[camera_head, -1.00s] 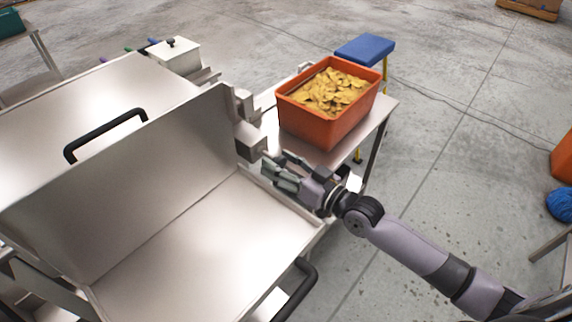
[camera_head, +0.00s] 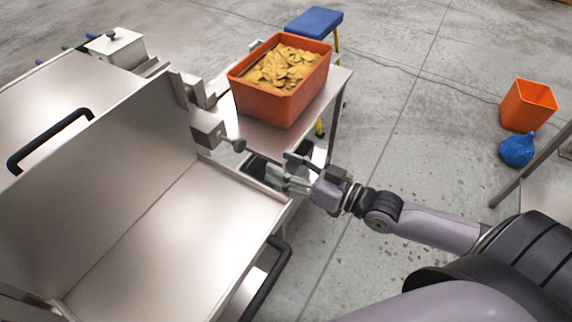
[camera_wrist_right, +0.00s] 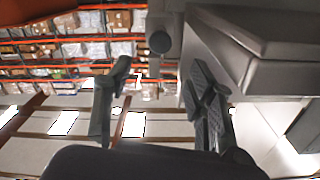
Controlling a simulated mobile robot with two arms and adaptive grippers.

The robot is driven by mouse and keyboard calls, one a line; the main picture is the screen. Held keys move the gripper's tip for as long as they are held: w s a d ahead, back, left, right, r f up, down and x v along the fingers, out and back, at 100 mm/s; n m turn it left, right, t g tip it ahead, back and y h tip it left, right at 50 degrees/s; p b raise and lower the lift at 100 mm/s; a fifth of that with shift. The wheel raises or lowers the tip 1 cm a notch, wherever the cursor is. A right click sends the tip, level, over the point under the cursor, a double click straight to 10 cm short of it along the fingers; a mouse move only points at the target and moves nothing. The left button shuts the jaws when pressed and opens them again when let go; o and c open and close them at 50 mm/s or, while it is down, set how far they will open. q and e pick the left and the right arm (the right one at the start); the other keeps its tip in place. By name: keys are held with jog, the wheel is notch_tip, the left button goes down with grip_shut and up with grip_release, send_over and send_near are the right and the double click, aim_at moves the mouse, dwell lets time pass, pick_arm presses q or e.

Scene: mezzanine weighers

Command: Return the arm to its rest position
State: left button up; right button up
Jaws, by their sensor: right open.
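My right gripper (camera_head: 279,176) is open and empty beside the right end of the steel weigher pan (camera_head: 150,240) in the head view. A round dark knob (camera_head: 239,145) on the machine stands close beyond its fingers. In the right wrist view the two fingers (camera_wrist_right: 155,95) are spread apart with nothing between them. The same dark knob (camera_wrist_right: 160,42) shows above and between them, with steel machine parts (camera_wrist_right: 290,75) at the right. My right arm reaches in from the right edge of the head view. My left gripper is not in view.
An orange crate of yellow chips (camera_head: 278,106) stands on a steel table (camera_head: 338,80) behind the gripper. A blue stool (camera_head: 314,21) is beyond it. A black handle (camera_head: 268,283) juts from the pan's front. An orange bin (camera_head: 528,104) and blue bag (camera_head: 517,149) lie right. The floor between is clear.

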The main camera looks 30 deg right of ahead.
jog(key=shift+f, duration=0.1)
dwell(0.3)
jog(key=d+f+m+g+h, duration=0.1)
jog(key=d+f+h, duration=0.35)
jog(key=f, duration=0.85)
jog(key=d+f+m+g+h, duration=0.1)
jog(key=d+f+g+h, duration=0.15)
jog(key=d+f, duration=0.65)
jog(key=s+f+g+h, duration=0.1)
jog(key=s+f, duration=0.2)
jog(key=f, duration=0.4)
jog(key=s+f+g+h, duration=0.1)
jog(key=s+f, duration=0.3)
jog(key=f, duration=0.4)
jog(key=s+a+f+g+h, duration=0.1)
jog(key=s+a+f+g, duration=0.25)
jog(key=s+f, duration=0.95)
jog(key=s+a+f+g, duration=0.2)
jog(key=s+a+f, duration=0.1)
jog(key=s, duration=0.5)
jog(key=s+a+f+g, duration=0.3)
jog(key=s, duration=0.6)
jog(key=shift+a+f, duration=0.15)
jog(key=shift+f, duration=0.15)
